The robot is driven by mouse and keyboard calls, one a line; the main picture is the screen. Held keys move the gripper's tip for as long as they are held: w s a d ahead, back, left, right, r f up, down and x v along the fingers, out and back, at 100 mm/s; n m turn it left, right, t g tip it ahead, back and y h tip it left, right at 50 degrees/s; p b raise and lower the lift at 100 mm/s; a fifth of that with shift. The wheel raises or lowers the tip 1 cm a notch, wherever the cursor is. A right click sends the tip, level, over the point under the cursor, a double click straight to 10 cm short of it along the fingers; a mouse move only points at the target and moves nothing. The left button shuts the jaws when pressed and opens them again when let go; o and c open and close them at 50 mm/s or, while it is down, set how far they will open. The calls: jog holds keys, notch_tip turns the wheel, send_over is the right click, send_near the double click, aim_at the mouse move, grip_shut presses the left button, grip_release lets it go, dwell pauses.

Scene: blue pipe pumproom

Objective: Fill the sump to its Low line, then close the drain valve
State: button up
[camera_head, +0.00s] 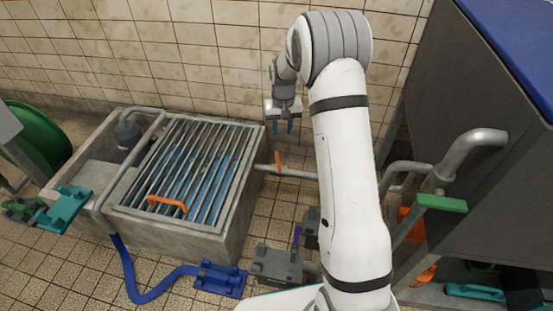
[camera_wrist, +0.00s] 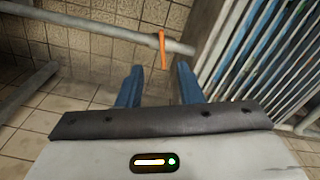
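The sump is a concrete basin (camera_head: 238,219) with a metal grate (camera_head: 212,190) over it; blue water shows between the bars. I cannot make out a Low line. A pipe (camera_head: 300,173) leaves the basin's right side and carries an orange lever (camera_head: 278,160), likely the drain valve's. The lever stands across the pipe, and it also shows in the wrist view (camera_wrist: 163,48). My gripper (camera_head: 282,127) is above and behind the lever in the head view. In the wrist view its blue fingers (camera_wrist: 160,68) are apart and empty, with the lever just beyond them.
An orange handle (camera_head: 167,204) sits on the grate. A pump (camera_head: 127,132) stands in the basin's left part. A blue hose (camera_head: 135,285) runs along the floor. Grey blocks (camera_head: 277,264) lie in front. A dark tank (camera_head: 455,140) with pipes stands at right; a green reel (camera_head: 37,137) at left.

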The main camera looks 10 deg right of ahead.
send_over(278, 160)
notch_tip(278, 160, down, 14)
jog(key=shift+f+b, duration=0.15)
jog(key=shift+b, duration=0.15)
notch_tip(278, 160, down, 8)
jog(key=b, duration=0.3)
jog(key=shift+w+f, duration=0.1)
jog(key=shift+c, duration=0.4)
grip_shut()
